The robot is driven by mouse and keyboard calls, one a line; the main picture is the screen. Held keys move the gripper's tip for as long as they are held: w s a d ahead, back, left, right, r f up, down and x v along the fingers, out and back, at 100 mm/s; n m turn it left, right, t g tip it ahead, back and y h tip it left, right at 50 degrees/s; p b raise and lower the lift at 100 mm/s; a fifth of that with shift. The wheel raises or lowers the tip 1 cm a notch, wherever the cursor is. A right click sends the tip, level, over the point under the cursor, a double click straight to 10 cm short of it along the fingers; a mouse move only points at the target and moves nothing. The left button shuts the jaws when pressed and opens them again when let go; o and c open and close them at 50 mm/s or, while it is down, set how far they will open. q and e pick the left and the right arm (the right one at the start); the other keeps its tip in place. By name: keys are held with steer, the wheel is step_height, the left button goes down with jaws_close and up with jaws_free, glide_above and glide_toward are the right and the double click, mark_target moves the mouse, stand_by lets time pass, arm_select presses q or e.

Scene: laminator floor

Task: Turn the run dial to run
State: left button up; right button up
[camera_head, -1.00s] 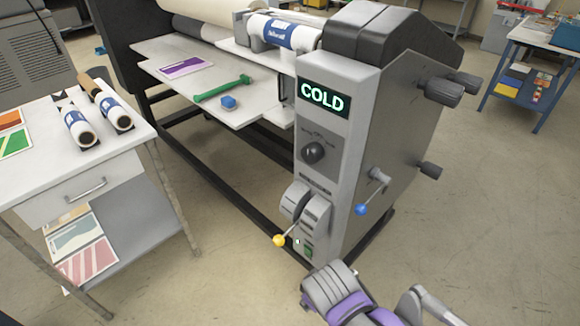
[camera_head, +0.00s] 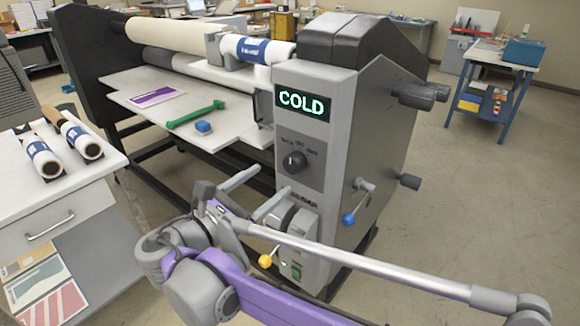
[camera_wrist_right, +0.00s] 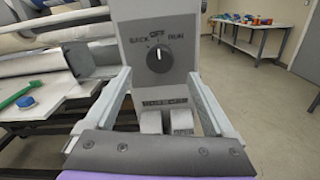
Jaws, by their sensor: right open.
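The run dial (camera_head: 294,162) is a dark round knob on the grey front panel of the laminator's end housing, below the lit COLD display (camera_head: 303,101). In the right wrist view the dial (camera_wrist_right: 159,57) sits under the words BACK, OFF and RUN, its white mark pointing up toward OFF. My right gripper (camera_head: 272,180) is open, its two fingers reaching toward the panel just below and left of the dial in the head view. In the wrist view the fingers (camera_wrist_right: 158,78) spread either side of the dial, which appears untouched. My left gripper is not in view.
A yellow-knobbed lever (camera_head: 265,261) and a green switch (camera_head: 296,272) sit low on the panel. A blue-knobbed crank (camera_head: 349,218) juts from the housing's side. A white side table (camera_head: 90,193) with rolls stands at left. Open floor lies at right.

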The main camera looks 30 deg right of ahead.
mark_target(291, 165)
steer(key=x, duration=0.8)
steer(key=shift+d, duration=0.1)
steer(key=c, duration=1.4)
